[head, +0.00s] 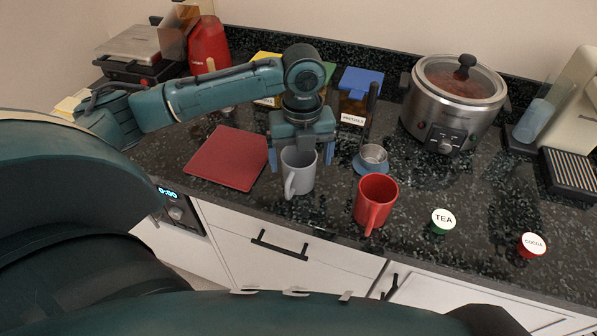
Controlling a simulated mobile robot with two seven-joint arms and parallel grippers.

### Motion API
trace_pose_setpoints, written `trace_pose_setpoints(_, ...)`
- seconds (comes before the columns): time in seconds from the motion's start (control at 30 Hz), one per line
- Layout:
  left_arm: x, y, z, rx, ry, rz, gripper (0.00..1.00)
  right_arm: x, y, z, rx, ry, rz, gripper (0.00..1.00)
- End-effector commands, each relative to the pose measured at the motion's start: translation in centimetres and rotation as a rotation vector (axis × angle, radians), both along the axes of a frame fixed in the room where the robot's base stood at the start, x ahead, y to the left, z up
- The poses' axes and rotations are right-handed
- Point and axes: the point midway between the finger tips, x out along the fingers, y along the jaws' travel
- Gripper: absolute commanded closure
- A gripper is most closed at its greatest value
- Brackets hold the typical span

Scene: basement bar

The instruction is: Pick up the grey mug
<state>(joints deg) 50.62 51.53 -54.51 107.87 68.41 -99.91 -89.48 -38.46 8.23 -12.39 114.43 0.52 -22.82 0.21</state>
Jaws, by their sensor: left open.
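The grey mug (299,176) stands upright on the dark counter near its front edge, with its handle toward me. My left gripper (300,158) points down over it from behind, open, with one finger on the left and one on the right of the mug. The fingers look apart from the mug's sides, but I cannot tell whether either touches it. The gripper's body hides the area behind the mug's rim. My right gripper is not in view.
A red mug (375,200) stands close to the right, with a small metal cup on a blue saucer (369,168) behind it. A red board (226,158) lies left. TEA (443,221) and COCOA (532,245) pods and a slow cooker (452,105) are right.

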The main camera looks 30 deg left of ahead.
Motion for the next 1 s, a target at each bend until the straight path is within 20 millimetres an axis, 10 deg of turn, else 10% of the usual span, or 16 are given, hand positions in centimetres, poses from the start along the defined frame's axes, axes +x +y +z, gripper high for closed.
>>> trace_pose_setpoints(0.6,-0.4,0.2,-5.0,0.0,0.001,-0.001,0.12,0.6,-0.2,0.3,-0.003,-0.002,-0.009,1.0)
trace_pose_setpoints(1.0,-0.4,0.2,-5.0,0.0,0.001,-0.001,0.44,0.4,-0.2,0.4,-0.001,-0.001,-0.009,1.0)
